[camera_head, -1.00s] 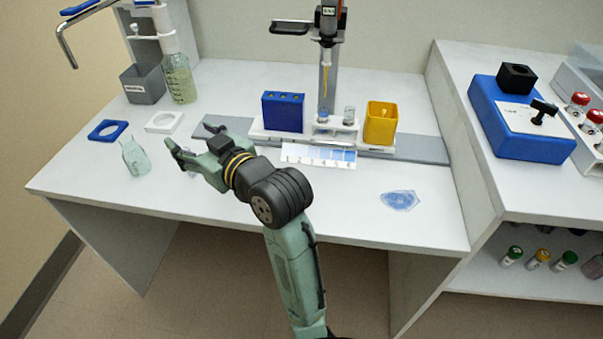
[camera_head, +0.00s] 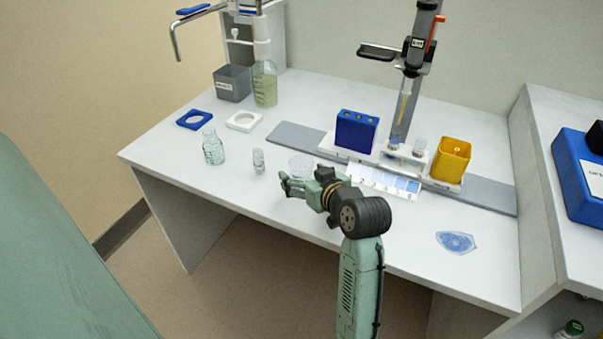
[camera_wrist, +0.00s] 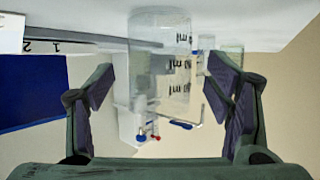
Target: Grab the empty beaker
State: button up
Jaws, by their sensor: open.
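A clear, empty-looking glass beaker (camera_head: 301,165) stands on the white bench, just behind my gripper (camera_head: 288,186) in the head view. In the wrist view, a clear beaker with ml marks (camera_wrist: 165,70) shows between the two spread fingers of my gripper (camera_wrist: 160,88). The fingers are open and apart from it, with gaps at both sides. The lower part of the beaker is partly hidden by my gripper in the head view.
A small glass vessel (camera_head: 258,161) and a clear flask (camera_head: 212,149) stand left of the beaker. A blue block (camera_head: 356,131) and yellow container (camera_head: 451,160) are at right.

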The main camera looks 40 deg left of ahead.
aim_at(301, 166)
jog(key=shift+x, duration=1.2)
jog(key=shift+c, duration=0.6)
jog(key=c, duration=0.9)
